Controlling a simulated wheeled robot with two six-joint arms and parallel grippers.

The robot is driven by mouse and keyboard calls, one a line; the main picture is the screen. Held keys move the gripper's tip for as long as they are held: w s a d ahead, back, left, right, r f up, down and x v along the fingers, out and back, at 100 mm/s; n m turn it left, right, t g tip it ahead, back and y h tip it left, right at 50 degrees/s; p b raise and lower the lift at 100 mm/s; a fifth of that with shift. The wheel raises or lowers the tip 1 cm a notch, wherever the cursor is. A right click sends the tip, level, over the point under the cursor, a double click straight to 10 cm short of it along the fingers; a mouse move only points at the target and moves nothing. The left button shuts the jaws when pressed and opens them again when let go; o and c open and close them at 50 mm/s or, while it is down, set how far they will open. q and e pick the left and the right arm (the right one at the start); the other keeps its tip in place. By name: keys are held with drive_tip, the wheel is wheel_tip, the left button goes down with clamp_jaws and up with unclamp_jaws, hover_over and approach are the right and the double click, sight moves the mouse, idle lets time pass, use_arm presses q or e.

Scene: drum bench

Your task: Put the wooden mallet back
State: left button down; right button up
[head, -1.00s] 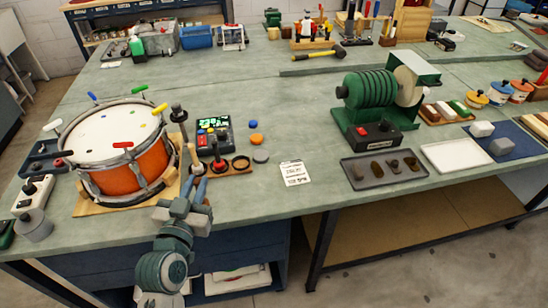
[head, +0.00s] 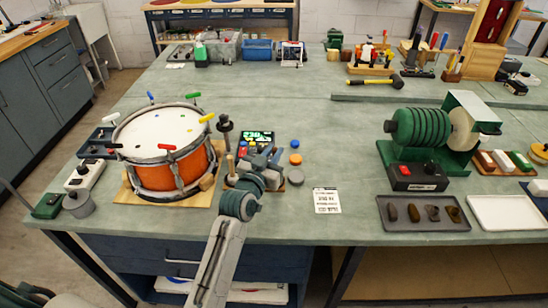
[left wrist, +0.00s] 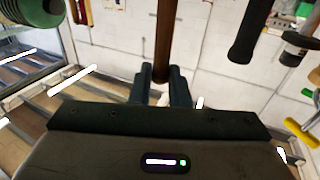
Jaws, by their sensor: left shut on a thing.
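My left gripper (head: 266,160) is low over the bench, in front of the small control box (head: 257,138) and to the right of the drum (head: 170,150). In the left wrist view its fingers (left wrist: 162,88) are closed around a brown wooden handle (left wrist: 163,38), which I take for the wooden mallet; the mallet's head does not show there. In the head view my wrist and gripper hide most of the holder and what is held. A pale wooden stick (head: 230,167) stands just left of the gripper. My right gripper is not in view.
A black knobbed post (head: 224,130) stands close left of the gripper. Orange and grey discs (head: 295,159) and a printed card (head: 327,200) lie to the right. A green machine (head: 430,130) and a dark tray (head: 425,213) are farther right. The bench between is clear.

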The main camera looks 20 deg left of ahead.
use_arm(q)
drive_tip(key=shift+w, duration=0.35)
drive_tip(key=shift+f, duration=0.4)
wheel_tip(320, 180, down, 3)
drive_tip(key=shift+r, duration=0.15)
drive_tip(key=shift+f, duration=0.25)
drive_tip(key=c, duration=1.4)
unclamp_jaws()
drive_tip(key=shift+o, duration=0.2)
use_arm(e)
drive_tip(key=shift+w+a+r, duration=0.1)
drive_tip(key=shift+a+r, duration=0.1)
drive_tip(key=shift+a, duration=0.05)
